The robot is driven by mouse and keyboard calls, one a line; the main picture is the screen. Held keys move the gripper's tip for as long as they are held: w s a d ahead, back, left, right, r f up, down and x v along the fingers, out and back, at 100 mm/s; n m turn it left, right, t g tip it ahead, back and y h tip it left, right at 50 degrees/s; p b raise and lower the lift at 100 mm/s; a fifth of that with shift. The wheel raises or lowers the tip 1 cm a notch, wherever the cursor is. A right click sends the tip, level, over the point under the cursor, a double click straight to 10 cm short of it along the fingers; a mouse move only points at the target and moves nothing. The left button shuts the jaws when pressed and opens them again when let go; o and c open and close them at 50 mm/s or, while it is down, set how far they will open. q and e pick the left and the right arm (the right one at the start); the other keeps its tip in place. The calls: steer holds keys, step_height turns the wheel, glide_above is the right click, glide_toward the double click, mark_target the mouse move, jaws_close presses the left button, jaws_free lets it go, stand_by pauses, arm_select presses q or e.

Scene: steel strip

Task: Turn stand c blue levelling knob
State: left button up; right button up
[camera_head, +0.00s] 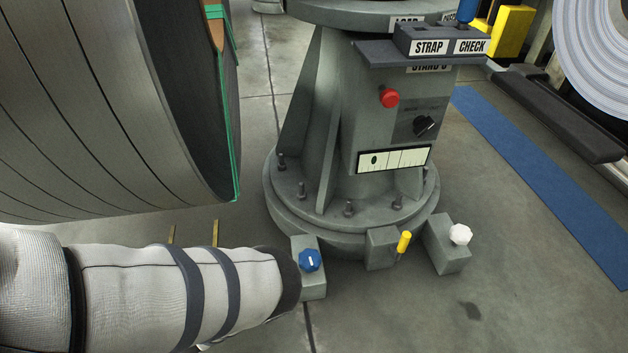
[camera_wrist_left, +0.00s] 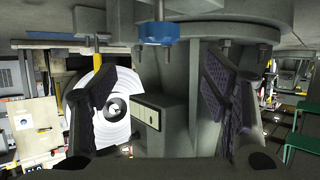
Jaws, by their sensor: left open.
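The blue levelling knob (camera_head: 310,260) sits on a small grey block at the front left foot of stand C (camera_head: 345,120). A white pointer line shows on its face. My left arm comes in from the left and its sleeved end is close beside the knob; the fingers are hidden in the head view. In the left wrist view, my left gripper (camera_wrist_left: 160,85) is open with two dark ridged fingers spread apart and nothing between them. A blue knob (camera_wrist_left: 158,33) shows at the top there, apart from both fingers. The stand looks upside down in that view.
A white knob (camera_head: 460,234) and a yellow-tipped lever (camera_head: 403,242) are on neighbouring blocks at the stand base. A red button (camera_head: 389,97), black rotary switch (camera_head: 425,126) and level scale (camera_head: 393,159) are above. A large steel coil (camera_head: 110,100) hangs over the arm.

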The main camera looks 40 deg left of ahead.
mark_target(309, 258)
arm_select(q)
steer(key=b+x, duration=0.5)
steer(key=x, duration=0.6)
steer(key=shift+w+d+f, duration=0.1)
steer(key=shift+w+f, duration=0.1)
steer(key=shift+f, duration=0.1)
steer(key=shift+w, duration=0.35)
arm_select(e)
steer(key=shift+g, duration=0.5)
steer(key=f, duration=0.2)
steer(key=s+f, duration=0.1)
steer(key=shift+s+d+f, duration=0.1)
steer(key=shift+s+f, duration=0.1)
steer(key=shift+f, duration=0.2)
arm_select(q)
steer(key=c, duration=1.2)
